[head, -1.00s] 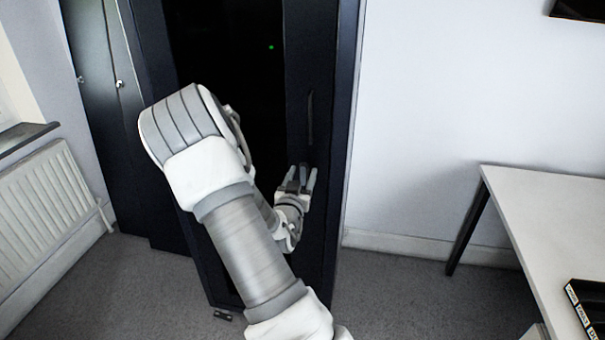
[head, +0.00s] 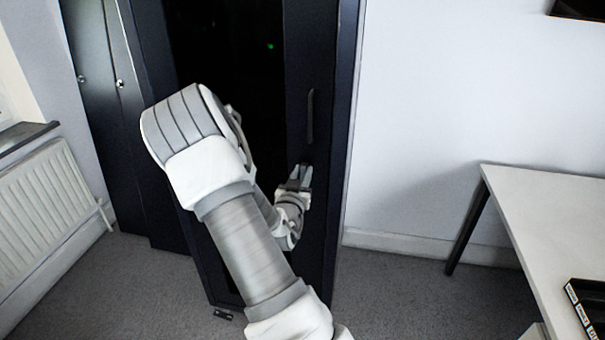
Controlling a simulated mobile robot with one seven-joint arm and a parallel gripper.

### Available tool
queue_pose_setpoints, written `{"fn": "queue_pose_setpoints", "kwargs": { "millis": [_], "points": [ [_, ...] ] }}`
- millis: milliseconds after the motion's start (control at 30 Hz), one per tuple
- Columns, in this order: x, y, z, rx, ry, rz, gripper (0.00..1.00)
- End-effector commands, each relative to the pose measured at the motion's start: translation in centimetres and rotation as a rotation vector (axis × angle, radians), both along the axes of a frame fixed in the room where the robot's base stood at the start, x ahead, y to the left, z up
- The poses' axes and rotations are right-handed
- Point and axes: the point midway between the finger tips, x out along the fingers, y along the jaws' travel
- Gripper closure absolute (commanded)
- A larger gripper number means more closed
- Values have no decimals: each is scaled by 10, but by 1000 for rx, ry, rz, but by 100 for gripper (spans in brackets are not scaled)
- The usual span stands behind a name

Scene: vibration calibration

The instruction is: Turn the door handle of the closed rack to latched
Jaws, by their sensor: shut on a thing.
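The closed rack (head: 345,110) is a tall dark cabinet with a black door front. Its door handle (head: 310,117) is a dark upright bar on the right side of the door. The bar stands vertical, and its lower end comes down close to my fingertips. My gripper (head: 302,173) is at the door just below the visible bar, with its fingers pointing up and closed together. It is shut on the lower part of the handle, which the fingers hide. My arm covers the lower middle of the rack.
Dark lockers (head: 105,110) stand left of the rack, and a white radiator (head: 50,205) is at the far left. A white table (head: 550,230) with a black tray (head: 590,300) is at the right. A small dark piece (head: 223,314) lies on the floor. Carpet between rack and table is clear.

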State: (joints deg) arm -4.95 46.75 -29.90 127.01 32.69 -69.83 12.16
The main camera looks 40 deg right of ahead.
Motion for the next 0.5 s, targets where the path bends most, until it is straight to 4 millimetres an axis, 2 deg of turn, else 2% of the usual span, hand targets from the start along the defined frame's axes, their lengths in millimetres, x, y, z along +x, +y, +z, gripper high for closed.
{"fn": "queue_pose_setpoints", "kwargs": {
  "millis": [267, 500],
  "points": [
    [1, 2, -1, -59, 67, 2, 100],
    [3, 3, -2, -179, 207, 1, 100]
  ]
}}
